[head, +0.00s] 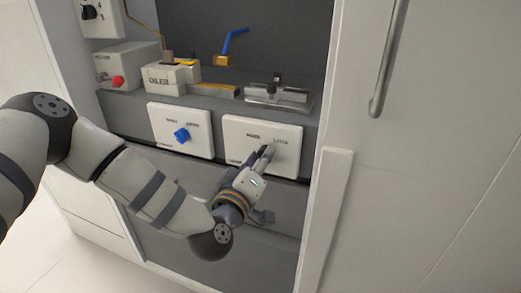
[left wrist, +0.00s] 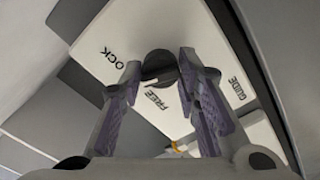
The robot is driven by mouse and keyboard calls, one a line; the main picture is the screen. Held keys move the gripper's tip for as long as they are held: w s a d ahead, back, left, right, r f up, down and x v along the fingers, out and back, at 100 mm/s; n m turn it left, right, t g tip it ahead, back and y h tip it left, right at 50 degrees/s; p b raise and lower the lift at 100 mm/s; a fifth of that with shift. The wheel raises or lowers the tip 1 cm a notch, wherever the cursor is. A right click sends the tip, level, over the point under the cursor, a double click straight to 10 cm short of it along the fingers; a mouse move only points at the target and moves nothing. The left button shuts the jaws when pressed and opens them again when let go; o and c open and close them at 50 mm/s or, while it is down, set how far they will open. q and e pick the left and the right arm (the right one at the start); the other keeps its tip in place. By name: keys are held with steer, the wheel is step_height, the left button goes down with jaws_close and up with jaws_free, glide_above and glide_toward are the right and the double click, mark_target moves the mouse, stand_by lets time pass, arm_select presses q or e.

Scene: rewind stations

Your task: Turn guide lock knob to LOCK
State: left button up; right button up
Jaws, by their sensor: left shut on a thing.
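The guide lock knob (left wrist: 158,66) is a dark round knob on a white panel (left wrist: 95,48) in the left wrist view. The words LOCK, FREE and GUIDE show around it; which word its pointer faces I cannot tell. My left gripper (left wrist: 158,72) has its two fingers on either side of the knob, shut on it. In the head view my left gripper (head: 266,151) reaches the right-hand white panel (head: 288,133) and hides the knob there. My right gripper is not in view.
A second white panel with a blue knob (head: 181,134) sits just left. Above are the oiler box (head: 165,78), a red button (head: 118,81), a blue lever (head: 236,38) and a metal clamp (head: 278,94). A white door with a long handle (head: 390,60) stands at right.

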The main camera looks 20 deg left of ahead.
arm_select(q)
steer(key=shift+r+m+p, duration=0.1)
steer(key=shift+m+p, duration=1.4)
steer(key=shift+m, duration=1)
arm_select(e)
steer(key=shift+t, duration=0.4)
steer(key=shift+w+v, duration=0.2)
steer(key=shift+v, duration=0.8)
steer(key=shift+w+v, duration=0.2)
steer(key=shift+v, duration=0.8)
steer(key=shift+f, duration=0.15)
arm_select(q)
steer(key=o, duration=1.1)
steer(key=shift+o, duration=0.2)
steer(key=s, duration=1.2)
steer(key=shift+a, duration=0.2)
